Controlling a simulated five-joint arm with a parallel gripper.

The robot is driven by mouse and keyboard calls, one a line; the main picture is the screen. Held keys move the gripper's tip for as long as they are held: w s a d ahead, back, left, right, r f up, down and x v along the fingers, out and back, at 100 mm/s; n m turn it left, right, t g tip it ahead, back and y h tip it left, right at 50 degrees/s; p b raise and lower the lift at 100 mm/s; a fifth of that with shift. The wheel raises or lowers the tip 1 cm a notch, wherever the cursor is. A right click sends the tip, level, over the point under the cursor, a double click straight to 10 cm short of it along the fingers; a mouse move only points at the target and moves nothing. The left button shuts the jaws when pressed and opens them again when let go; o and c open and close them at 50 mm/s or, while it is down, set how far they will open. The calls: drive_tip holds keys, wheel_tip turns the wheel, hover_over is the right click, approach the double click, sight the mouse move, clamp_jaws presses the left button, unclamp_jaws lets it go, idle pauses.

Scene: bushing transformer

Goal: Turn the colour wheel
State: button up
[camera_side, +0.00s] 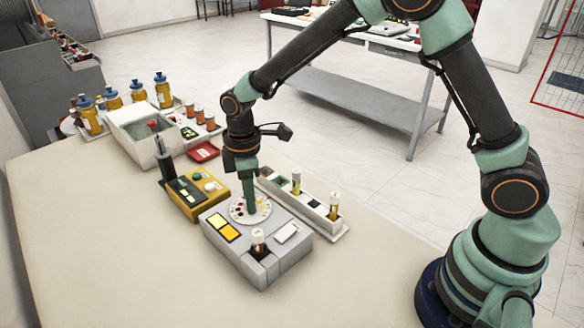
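The colour wheel (263,209) is a white disc with small coloured dots around it. It lies flat on top of a grey box-shaped device (272,268) on the table. My gripper (251,211) points straight down over the wheel, with its green fingertips at or just above the middle of the disc. Contact cannot be made out. The fingers show as one narrow green column, so I cannot tell whether they are open or shut, and they hide part of the wheel.
The grey device also carries two yellow panels (224,227) and a small vial (258,240). A yellow device (195,192) stands close on the left, a white rack with vials (305,200) behind right. Bottles and a white tub (140,130) stand farther back. The front table is clear.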

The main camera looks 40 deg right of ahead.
clamp_jaws()
drive_tip(key=shift+m, duration=3.4)
drive_tip(key=o, duration=0.9)
unclamp_jaws()
drive_tip(key=shift+c, duration=0.2)
